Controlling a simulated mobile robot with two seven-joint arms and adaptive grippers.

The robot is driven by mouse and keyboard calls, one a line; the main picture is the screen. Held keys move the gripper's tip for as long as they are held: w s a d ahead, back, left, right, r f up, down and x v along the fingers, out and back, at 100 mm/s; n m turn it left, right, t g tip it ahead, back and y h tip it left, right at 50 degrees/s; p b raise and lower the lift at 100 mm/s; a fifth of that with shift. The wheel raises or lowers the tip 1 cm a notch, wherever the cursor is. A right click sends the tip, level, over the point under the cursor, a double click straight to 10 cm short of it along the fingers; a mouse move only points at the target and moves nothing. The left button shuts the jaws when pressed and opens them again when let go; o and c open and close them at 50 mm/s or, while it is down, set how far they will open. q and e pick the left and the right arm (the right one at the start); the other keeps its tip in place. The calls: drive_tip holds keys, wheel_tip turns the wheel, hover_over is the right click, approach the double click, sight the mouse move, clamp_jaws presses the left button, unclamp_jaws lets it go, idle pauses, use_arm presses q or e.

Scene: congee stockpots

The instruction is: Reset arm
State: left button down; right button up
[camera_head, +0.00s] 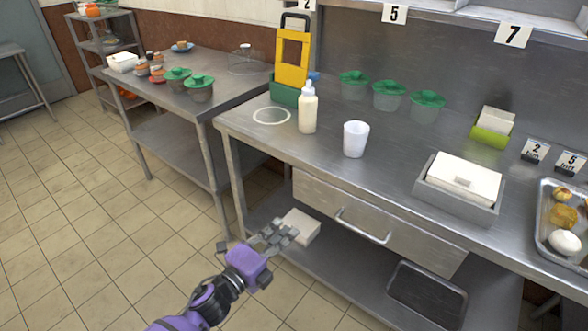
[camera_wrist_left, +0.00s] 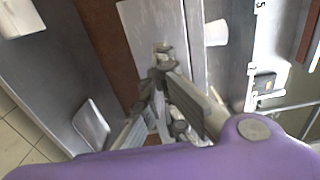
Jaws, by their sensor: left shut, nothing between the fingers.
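My left gripper (camera_head: 277,233) is purple with grey fingers. In the head view it is low in front of the steel counter (camera_head: 243,126), below the counter top and left of the closed drawer (camera_head: 372,226). Its fingers are shut and empty, and they come together in the left wrist view (camera_wrist_left: 160,60). A white box (camera_head: 302,227) on the lower shelf lies just behind the fingers in the head view. My right gripper is in neither view.
On the counter stand a cream squeeze bottle (camera_head: 308,108), a white cup (camera_head: 355,139), several green-lidded containers (camera_head: 388,97) and a yellow stand (camera_head: 293,58). A grey box with a white lid (camera_head: 459,186) and a food tray (camera_head: 545,229) are at right. Tiled floor (camera_head: 80,230) is clear at left.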

use_arm(q)
drive_tip(key=s+a+f+n+g+y, duration=0.1)
drive_tip(key=s+a+f+n+y, duration=0.4)
drive_tip(key=s+n, duration=0.4)
drive_tip(key=s+a+f+n+g+y, duration=0.1)
drive_tip(key=s+a+f+n+y, duration=0.25)
drive_tip(key=s+f+n, duration=0.4)
drive_tip(key=s+a+f+n+g+y, duration=0.1)
drive_tip(key=s+a+f+n+g, duration=0.15)
drive_tip(key=s, duration=0.85)
drive_tip(key=s+a+f+n+g, duration=0.1)
drive_tip(key=s+a+n, duration=0.15)
drive_tip(key=s, duration=0.75)
drive_tip(key=s+a+f+n+g+y, duration=0.1)
drive_tip(key=s+a+f+n+g, duration=0.15)
drive_tip(key=s, duration=0.85)
drive_tip(key=w+r+t+p, duration=0.1)
drive_tip(key=w+r+p, duration=0.2)
drive_tip(key=r+p, duration=0.5)
drive_tip(key=w+r+t+p, duration=0.1)
drive_tip(key=w+r+p, duration=0.2)
drive_tip(key=r+p, duration=0.5)
drive_tip(key=shift+d+r+n+p, duration=0.3)
drive_tip(key=shift+r+n+p, duration=0.1)
drive_tip(key=shift+p, duration=0.1)
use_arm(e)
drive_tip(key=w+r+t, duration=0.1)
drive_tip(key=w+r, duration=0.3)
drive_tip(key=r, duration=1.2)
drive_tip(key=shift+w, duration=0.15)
